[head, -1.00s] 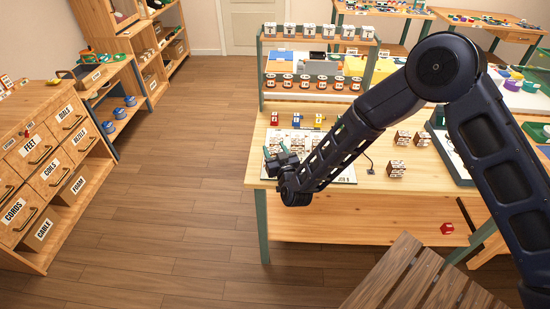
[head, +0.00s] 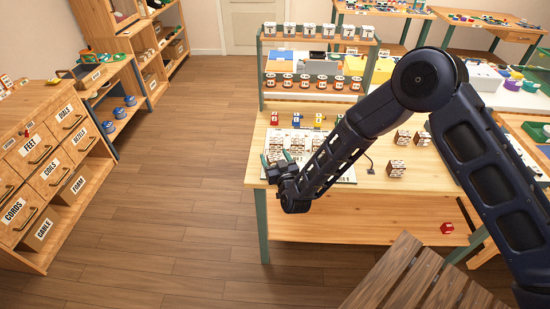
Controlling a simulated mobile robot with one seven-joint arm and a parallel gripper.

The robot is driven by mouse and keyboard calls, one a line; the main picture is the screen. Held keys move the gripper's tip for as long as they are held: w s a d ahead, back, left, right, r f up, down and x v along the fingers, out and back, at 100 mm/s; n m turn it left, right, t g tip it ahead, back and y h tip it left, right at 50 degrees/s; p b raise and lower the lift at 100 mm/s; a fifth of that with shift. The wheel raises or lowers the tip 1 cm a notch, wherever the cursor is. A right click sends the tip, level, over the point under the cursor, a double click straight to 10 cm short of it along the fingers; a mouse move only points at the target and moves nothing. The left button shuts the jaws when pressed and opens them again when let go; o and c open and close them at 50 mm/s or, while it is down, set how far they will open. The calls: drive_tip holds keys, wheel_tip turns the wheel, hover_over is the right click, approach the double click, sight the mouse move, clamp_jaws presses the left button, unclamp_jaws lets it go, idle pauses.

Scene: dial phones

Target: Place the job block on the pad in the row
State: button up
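My gripper (head: 277,160) is over the front left corner of the workbench (head: 258,140), at the left end of a pale board (head: 347,175). Its two fingers look apart, and I see nothing between them, though the view is small. White labelled pieces (head: 302,140) stand in rows on the board, partly hidden by my arm. Behind them is a row of small coloured blocks, with a red one (head: 274,118), a blue one (head: 296,120) and a yellow one (head: 319,117). I cannot tell which is the job block or which spot is the pad.
A two-tier rack (head: 315,90) holds lidded jars at the bench's back. A red item (head: 447,228) lies on the lower shelf. A slatted wooden surface (head: 405,270) is in front. Floor to the left is clear.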

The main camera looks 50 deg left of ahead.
drive_tip(key=shift+r, duration=0.2)
drive_tip(key=v, duration=1.2)
